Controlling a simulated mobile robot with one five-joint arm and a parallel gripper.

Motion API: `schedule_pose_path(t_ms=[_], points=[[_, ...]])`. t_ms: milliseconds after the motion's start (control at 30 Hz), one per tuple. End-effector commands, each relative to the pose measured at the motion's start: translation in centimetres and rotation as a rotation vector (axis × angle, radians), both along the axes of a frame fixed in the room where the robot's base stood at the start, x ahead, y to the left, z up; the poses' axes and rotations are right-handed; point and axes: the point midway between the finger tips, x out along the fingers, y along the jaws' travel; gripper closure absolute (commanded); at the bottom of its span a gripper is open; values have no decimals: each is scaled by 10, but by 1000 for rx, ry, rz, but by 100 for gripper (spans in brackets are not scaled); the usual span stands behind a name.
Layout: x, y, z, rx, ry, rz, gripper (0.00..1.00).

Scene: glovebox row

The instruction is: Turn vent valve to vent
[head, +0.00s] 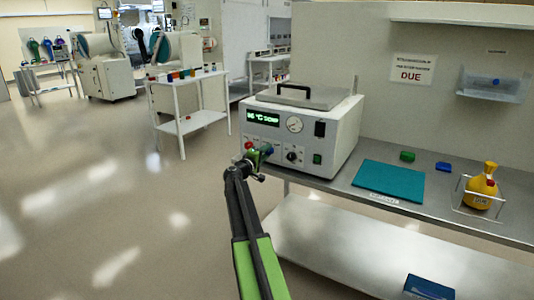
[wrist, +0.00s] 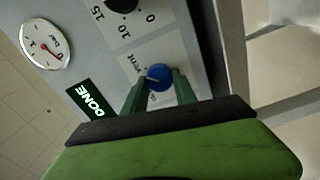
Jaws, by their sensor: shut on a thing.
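The vent valve is a round blue knob (wrist: 158,77) on the front of a white benchtop machine (head: 318,123). In the wrist view a light pointer line crosses the knob toward its left edge, near the word "vent" on the label. A second word is mostly hidden by the fingers. My gripper (wrist: 158,84) is shut on the blue knob, with one green finger on each side. In the head view my gripper (head: 257,163) reaches the lower left of the machine's front, and the blue knob (head: 268,150) shows partly behind it.
A pressure gauge (wrist: 45,44), a lit "DONE" display (wrist: 91,99) and a black dial (wrist: 122,3) sit near the knob. A red knob (head: 249,145) is just left of it. A teal mat (head: 388,181) and yellow bottle (head: 482,184) are on the bench. Open floor lies left.

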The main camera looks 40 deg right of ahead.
Motion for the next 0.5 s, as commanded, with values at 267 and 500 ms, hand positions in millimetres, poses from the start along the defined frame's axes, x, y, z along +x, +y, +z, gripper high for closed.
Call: schedule_pose_path(t_ms=[267, 500], points=[[1, 3, -1, 24, -84, 2, 100], [1, 3, -1, 29, -101, 2, 100]])
